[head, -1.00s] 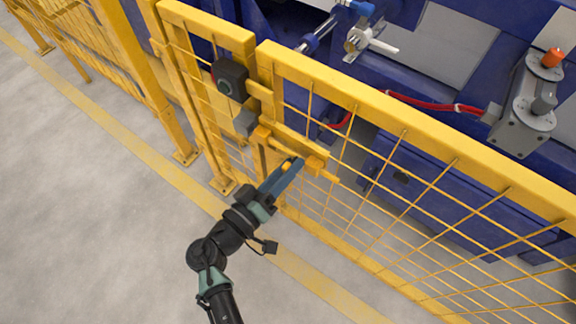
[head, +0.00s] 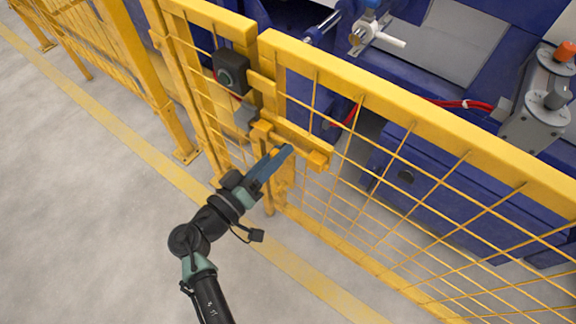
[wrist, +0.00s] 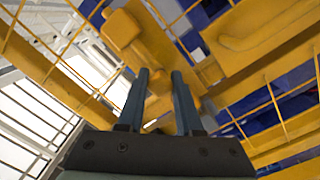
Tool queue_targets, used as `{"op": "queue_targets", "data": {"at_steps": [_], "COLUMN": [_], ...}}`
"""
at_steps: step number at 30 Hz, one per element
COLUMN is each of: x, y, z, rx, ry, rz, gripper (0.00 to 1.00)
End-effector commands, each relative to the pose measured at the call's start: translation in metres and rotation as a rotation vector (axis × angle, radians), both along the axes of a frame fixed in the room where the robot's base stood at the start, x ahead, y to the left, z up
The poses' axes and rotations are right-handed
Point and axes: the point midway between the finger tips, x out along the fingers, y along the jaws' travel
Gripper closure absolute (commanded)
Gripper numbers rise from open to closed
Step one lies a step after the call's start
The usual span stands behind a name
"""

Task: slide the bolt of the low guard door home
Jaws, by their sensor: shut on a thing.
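The low guard door (head: 420,130) is a yellow frame with wire mesh, on the right in the head view. Its yellow bolt (head: 304,153) lies along the top left corner of the door, between a left guide (head: 262,130) and a right guide (head: 318,161). My gripper (head: 284,151) reaches up from below to the bolt. Its blue fingers are shut on the bolt's handle, which they mostly hide. In the wrist view the two fingers (wrist: 160,76) stand apart with yellow between and behind them. How far the bolt's left end goes in is hard to tell.
A dark switch box (head: 231,70) sits on the fence post left of the door. Blue machinery (head: 400,170) with a grey cylinder (head: 540,115) stands behind the mesh. The grey floor (head: 90,200) in front is clear, with a yellow line.

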Motion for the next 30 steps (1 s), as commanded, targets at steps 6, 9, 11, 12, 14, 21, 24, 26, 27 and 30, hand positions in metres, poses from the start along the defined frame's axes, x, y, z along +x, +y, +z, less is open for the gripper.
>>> {"op": "queue_targets", "data": {"at_steps": [6, 9, 11, 12, 14, 21, 24, 26, 27, 30], "x": [0.015, 0.017, 0.017, 0.017, 0.017, 0.018, 0.017, 0.017, 0.017, 0.016], "y": [0.019, 0.021, 0.022, 0.022, 0.023, 0.023, 0.023, 0.022, 0.022, 0.022], "z": [-0.001, 0.001, 0.002, 0.002, 0.003, 0.003, 0.002, 0.002, 0.001, 0.001], "rx": [0.000, 0.000, -0.001, 0.000, -0.001, 0.000, -0.001, -0.001, -0.001, -0.001], "ry": [-0.006, -0.005, -0.004, -0.003, -0.004, -0.005, -0.004, -0.003, -0.002, -0.001], "rz": [-0.001, 0.001, 0.002, 0.003, 0.005, 0.007, 0.005, 0.004, 0.004, 0.003], "gripper": [1.00, 1.00, 1.00, 1.00, 1.00, 0.40, 0.36, 0.36, 0.36, 0.36]}}
